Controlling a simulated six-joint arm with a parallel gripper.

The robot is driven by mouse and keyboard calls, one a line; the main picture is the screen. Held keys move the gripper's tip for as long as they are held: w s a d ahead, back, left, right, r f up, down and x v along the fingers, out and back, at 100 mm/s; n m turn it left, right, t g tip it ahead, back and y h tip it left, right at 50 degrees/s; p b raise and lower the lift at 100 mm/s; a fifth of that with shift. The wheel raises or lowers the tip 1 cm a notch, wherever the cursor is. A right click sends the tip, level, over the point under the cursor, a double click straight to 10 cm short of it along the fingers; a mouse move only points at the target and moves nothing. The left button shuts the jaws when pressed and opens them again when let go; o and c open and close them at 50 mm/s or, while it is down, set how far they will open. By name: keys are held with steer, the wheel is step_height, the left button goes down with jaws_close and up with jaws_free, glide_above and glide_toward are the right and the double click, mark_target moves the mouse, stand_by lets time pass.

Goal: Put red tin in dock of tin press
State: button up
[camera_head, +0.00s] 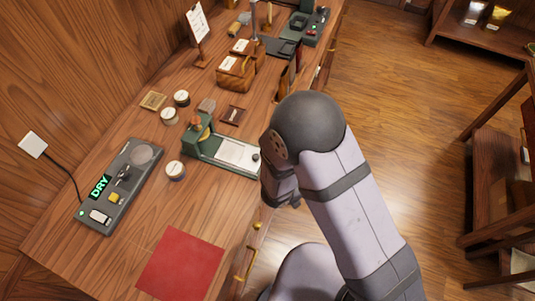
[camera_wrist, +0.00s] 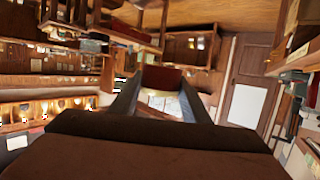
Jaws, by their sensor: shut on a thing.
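My gripper (camera_wrist: 161,88) shows both fingers in the wrist view, closed on a dark red block-like thing at their tips, which I take as the red tin (camera_wrist: 162,77). In the head view the gripper is mostly hidden behind my dark wrist, and the tin does not show there. The tin press (camera_head: 205,146) is a green frame with an orange-brown part at its left end and a pale flat bed (camera_head: 236,153) running right. My wrist is just right of the press and overlaps its right end in the picture. The dock's exact place is hard to tell.
A dark scale-like device reading DRY (camera_head: 120,187) is at the left. Round tins (camera_head: 176,170) and small square pieces stand near the press. A red mat (camera_head: 181,264) lies at the near edge. A wooden box (camera_head: 236,73) and more equipment stand farther back.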

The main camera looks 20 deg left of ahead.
mark_target(231, 152)
steer(key=s+a+f+n+t+y+b, duration=0.1)
steer(key=a+b, duration=0.2)
steer(key=a, duration=0.4)
steer(key=s+a+f+n+y+b, duration=0.1)
steer(key=a+y+b, duration=0.1)
steer(key=a+b, duration=0.2)
steer(key=a+f+n+t+y+b, duration=0.1)
steer(key=a+b, duration=0.3)
steer(key=a, duration=0.6)
steer(key=shift+s+a+f+n+t+y, duration=0.1)
steer(key=shift+s+a+n+t+y, duration=0.25)
steer(key=shift+n+y, duration=1.15)
steer(key=a+r, duration=0.1)
steer(key=a, duration=0.1)
steer(key=s+a+r+b, duration=0.1)
steer(key=a, duration=0.1)
steer(key=a+r+b, duration=0.1)
steer(key=a, duration=0.1)
steer(key=shift+s+a, duration=0.35)
steer(key=shift+a, duration=0.05)
steer(key=a+r+n+y, duration=0.4)
steer(key=a+y, duration=0.1)
steer(key=a, duration=0.1)
steer(key=shift+a+r+p, duration=0.15)
steer(key=shift+a+p, duration=0.15)
steer(key=shift+f, duration=5)
steer(key=shift+f, duration=0.1)
